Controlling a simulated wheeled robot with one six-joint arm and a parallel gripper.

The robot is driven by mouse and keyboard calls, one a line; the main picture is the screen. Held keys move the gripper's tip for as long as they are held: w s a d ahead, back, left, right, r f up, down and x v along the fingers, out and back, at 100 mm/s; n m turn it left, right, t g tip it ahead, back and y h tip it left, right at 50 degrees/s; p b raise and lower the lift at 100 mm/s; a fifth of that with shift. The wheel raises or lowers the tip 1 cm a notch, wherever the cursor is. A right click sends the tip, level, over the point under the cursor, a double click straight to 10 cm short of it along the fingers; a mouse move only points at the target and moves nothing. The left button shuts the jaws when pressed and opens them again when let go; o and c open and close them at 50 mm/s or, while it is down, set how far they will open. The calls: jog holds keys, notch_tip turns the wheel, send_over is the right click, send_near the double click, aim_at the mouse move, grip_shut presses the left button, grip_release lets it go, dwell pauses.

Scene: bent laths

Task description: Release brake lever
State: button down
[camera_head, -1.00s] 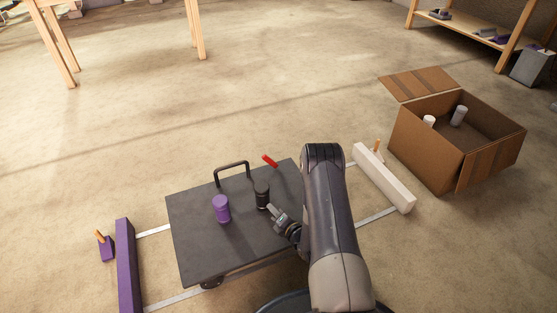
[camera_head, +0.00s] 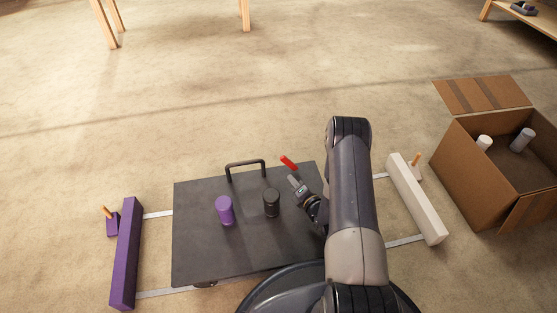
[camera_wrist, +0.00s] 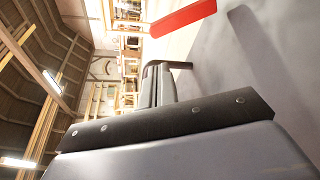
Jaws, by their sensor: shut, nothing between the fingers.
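The red brake lever (camera_head: 288,162) sticks up at the far right edge of the dark grey cart (camera_head: 200,260) in the head view. It also shows as a red bar (camera_wrist: 184,18) at the top of the wrist view. My gripper (camera_head: 293,181) is over the cart's right part, just in front of the lever and apart from it. The gripper is shut and empty. In the wrist view its dark fingers (camera_wrist: 158,88) point toward the cart's far side, with the lever up and to the right of them.
A purple cylinder (camera_head: 224,211) and a black cylinder (camera_head: 271,203) stand on the cart, left of my gripper. A black handle (camera_head: 245,164) rises at its far edge. Purple (camera_head: 126,255) and white (camera_head: 416,200) beams flank it. An open cardboard box (camera_head: 470,172) stands right.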

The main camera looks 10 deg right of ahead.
aim_at(282, 160)
jog(key=b+x, duration=0.4)
jog(key=x, duration=0.6)
jog(key=shift+d+r+m, duration=0.25)
jog(key=shift+r+m, duration=0.1)
jog(key=shift+m, duration=0.05)
dwell(0.5)
jog(key=shift+d+r+m+t+y, duration=0.4)
jog(key=shift+d+m, duration=0.15)
jog(key=shift+m, duration=0.15)
jog(key=d+m+t, duration=0.3)
jog(key=d+m, duration=0.6)
jog(key=shift+d+r, duration=0.2)
jog(key=shift+r, duration=0.15)
jog(key=shift+f, duration=0.1)
jog(key=shift+s, duration=0.1)
